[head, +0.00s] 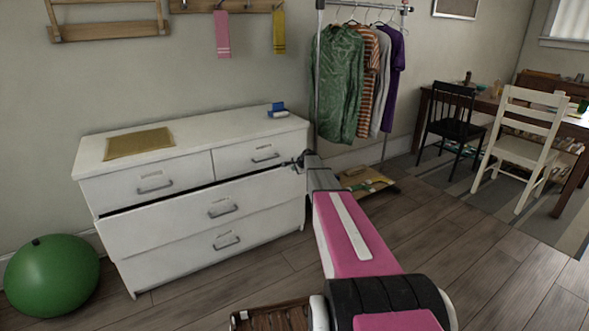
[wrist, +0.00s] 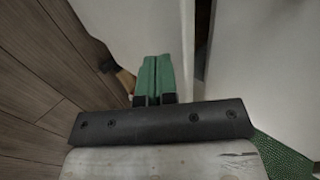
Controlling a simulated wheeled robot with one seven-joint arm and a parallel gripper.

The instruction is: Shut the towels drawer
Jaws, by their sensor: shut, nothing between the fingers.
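The white dresser (head: 200,170) stands against the wall in the head view. Its wide middle drawer (head: 185,220) sticks out a little, with a dark gap along its top edge. The two top drawers and the bottom drawer look shut. Small labels show on the fronts, too small to read, so I cannot tell which one says towels. My gripper (head: 302,160) is at the dresser's right end, near the open drawer's upper right corner. In the wrist view its green fingers (wrist: 154,78) are shut and empty, in front of a white panel (wrist: 135,25); contact is unclear.
A green ball (head: 52,277) lies left of the dresser. A clothes rack with garments (head: 340,85) stands behind right, and a flat box (head: 365,182) lies on the floor below it. A woven mat (head: 139,143) and a blue item (head: 277,109) are on the dresser. Floor in front is mostly clear.

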